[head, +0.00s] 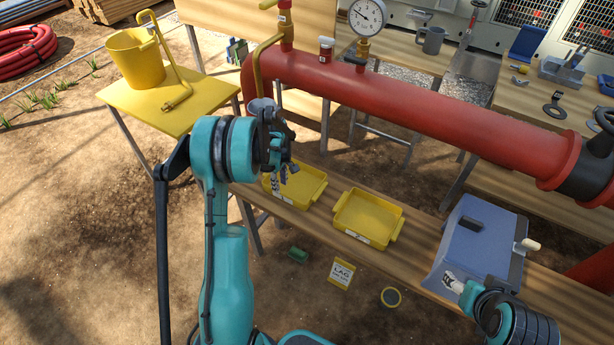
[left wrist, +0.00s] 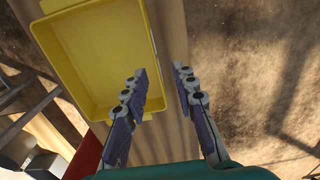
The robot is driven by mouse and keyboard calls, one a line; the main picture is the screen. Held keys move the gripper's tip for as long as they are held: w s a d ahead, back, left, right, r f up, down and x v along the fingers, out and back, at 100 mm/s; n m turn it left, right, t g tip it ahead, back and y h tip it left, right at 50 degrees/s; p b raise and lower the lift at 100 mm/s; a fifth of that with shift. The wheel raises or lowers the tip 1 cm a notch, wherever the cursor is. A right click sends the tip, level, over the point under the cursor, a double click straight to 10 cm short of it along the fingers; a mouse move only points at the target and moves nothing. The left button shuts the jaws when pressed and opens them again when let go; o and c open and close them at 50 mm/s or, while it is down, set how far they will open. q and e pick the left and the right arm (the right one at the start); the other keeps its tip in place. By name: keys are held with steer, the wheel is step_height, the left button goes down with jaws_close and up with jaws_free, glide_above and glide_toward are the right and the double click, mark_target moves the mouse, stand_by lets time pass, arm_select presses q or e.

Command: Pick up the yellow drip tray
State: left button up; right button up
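Two yellow trays lie on the wooden bench in the head view: a left one (head: 312,195) and a right one (head: 368,217). Both have a pale label on the near side. My left gripper (head: 284,178) is over the left tray and hides part of it. In the left wrist view a yellow tray (left wrist: 92,60) fills the upper left. The left gripper's fingers (left wrist: 160,72) are apart there, with nothing held. One finger overlaps the tray and the other lies outside its side wall. My right gripper (head: 452,283) is at the lower right by a blue-grey box; its fingers are too small to judge.
A red pipe (head: 430,95) with a gauge (head: 367,16) and a brass valve pipe (head: 262,48) runs behind the trays. A yellow bucket (head: 135,60) stands on a yellow table (head: 160,105) at left. The blue-grey box (head: 475,245) sits right of the trays.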

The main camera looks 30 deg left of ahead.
mark_target(282, 194)
arm_select(q)
step_height(282, 194, down, 3)
steer(key=shift+r+b, duration=0.1)
steer(key=shift+b, duration=0.45)
steer(key=f+b, duration=0.1)
steer(key=f, duration=0.2)
steer(key=f+b, duration=0.1)
steer(key=f, duration=0.1)
steer(key=shift+w+b, duration=0.3)
steer(key=shift+w, duration=0.1)
jaws_close()
